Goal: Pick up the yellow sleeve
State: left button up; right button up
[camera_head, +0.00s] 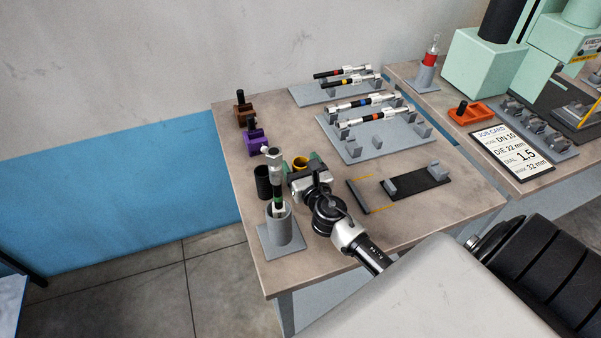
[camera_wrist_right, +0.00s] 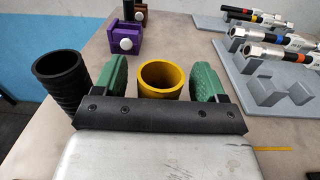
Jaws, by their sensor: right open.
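The yellow sleeve (camera_head: 300,162) stands upright on the near left part of the table, mostly hidden by my right gripper (camera_head: 306,162) in the head view. In the right wrist view the yellow sleeve (camera_wrist_right: 164,79) is a short open ring between the two green finger pads of my right gripper (camera_wrist_right: 164,82). The gripper is open, with a pad on each side of the sleeve. A gap shows on both sides, narrower on the left. My left gripper is not in view.
A black ribbed sleeve (camera_wrist_right: 62,82) stands just left of the left finger. A grey holder (camera_head: 279,230) with an upright tool stands at the near left corner. A purple block (camera_head: 256,143) is behind. Grey racks (camera_head: 365,147) hold several rods to the right.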

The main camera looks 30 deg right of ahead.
jog(key=c, duration=1)
jog(key=shift+r, duration=0.15)
